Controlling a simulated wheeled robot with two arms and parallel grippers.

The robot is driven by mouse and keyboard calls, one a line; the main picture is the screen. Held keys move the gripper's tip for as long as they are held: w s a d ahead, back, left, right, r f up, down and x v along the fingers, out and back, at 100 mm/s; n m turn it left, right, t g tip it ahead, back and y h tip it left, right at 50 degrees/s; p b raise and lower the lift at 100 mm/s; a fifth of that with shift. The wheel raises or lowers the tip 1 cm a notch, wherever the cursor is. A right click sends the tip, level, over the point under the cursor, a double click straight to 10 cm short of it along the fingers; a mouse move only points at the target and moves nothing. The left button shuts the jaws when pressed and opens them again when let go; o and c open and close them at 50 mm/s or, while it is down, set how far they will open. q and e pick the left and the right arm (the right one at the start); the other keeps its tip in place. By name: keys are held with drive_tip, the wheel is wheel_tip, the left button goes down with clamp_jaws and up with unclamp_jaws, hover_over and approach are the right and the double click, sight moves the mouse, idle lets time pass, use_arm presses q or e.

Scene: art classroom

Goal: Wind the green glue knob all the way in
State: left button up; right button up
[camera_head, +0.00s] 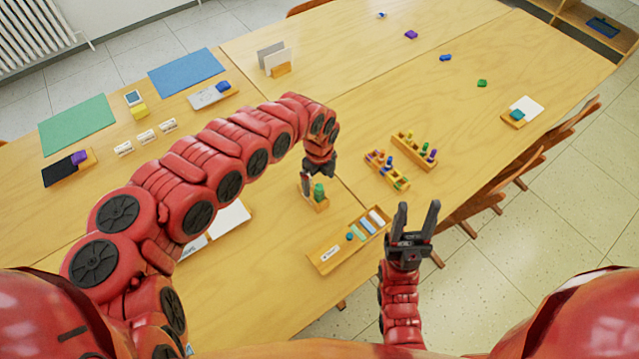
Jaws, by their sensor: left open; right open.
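A small green upright piece (319,191), which looks like the green glue knob, stands in a small wooden holder (318,208) near the middle of the table. My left gripper (306,186) points down just left of the green piece. Its fingers are small in view, and I cannot tell whether they touch it. My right gripper (418,208) is open and empty, pointing up in the picture off the table's front edge, over the floor side.
A wooden tray (325,262) with pale sticks and green pieces lies in front of the holder. Wooden racks (409,150) with coloured pieces stand to the right. White sheets (228,217) lie under my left arm. The far table middle is mostly clear.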

use_arm(q)
drive_tip(key=shift+r+p, duration=1.55)
drive_tip(key=shift+r, duration=0.7)
